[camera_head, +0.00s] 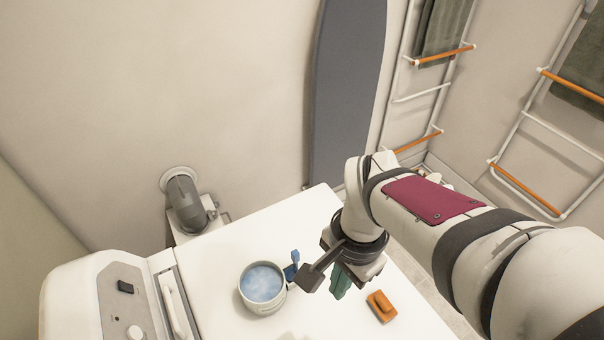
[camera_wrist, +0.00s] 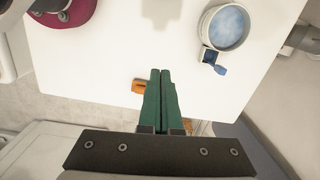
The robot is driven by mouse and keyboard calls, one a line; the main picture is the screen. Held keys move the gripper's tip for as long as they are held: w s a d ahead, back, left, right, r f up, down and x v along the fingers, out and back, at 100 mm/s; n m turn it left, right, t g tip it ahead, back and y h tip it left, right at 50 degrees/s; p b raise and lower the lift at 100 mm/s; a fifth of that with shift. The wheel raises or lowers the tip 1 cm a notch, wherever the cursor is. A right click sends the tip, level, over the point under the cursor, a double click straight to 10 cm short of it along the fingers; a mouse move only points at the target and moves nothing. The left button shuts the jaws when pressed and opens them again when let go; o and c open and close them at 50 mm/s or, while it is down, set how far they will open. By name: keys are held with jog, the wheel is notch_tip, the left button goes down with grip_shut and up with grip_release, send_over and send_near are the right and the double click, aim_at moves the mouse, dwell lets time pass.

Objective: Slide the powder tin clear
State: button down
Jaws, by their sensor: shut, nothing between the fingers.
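The powder tin (camera_head: 263,309) is a round, pale grey tin, open at the top, with blue-white powder inside. It stands upright on the white machine top (camera_head: 228,256), left of my gripper. In the wrist view the tin (camera_wrist: 206,24) is at the upper right, with a small blue piece and a dark square part at its side. My gripper (camera_wrist: 161,72) has green fingers pressed together with nothing between them. In the head view the gripper (camera_head: 340,284) points down over the machine top, right of the tin and apart from it. My wrist hides part of the top there.
An orange block-like object (camera_head: 381,307) lies right of my gripper, near the top's right edge. The control panel (camera_head: 122,295) rises at the left. A grey pipe (camera_head: 185,203) is behind. A dark ironing board (camera_head: 345,95) and towel racks (camera_head: 513,190) stand beyond.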

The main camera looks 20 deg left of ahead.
jog(key=w+a+f, duration=0.3)
jog(key=a+f, duration=0.1)
jog(key=a, duration=0.3)
jog(key=m, duration=0.2)
send_over(277, 288)
jog(key=s+a, duration=0.3)
notch_tip(277, 288, down, 5)
jog(key=shift+h, duration=0.3)
notch_tip(277, 288, down, 10)
jog(key=shift+w+f, duration=0.1)
jog(key=shift+w+d, duration=0.95)
jog(key=shift+d, duration=0.05)
jog(key=shift+w+d, duration=0.45)
jog(key=shift+d, duration=0.05)
jog(key=w+d, duration=1.2)
jog(key=d, duration=0.1)
jog(key=shift+w+d, duration=0.15)
jog(key=shift+d, duration=0.05)
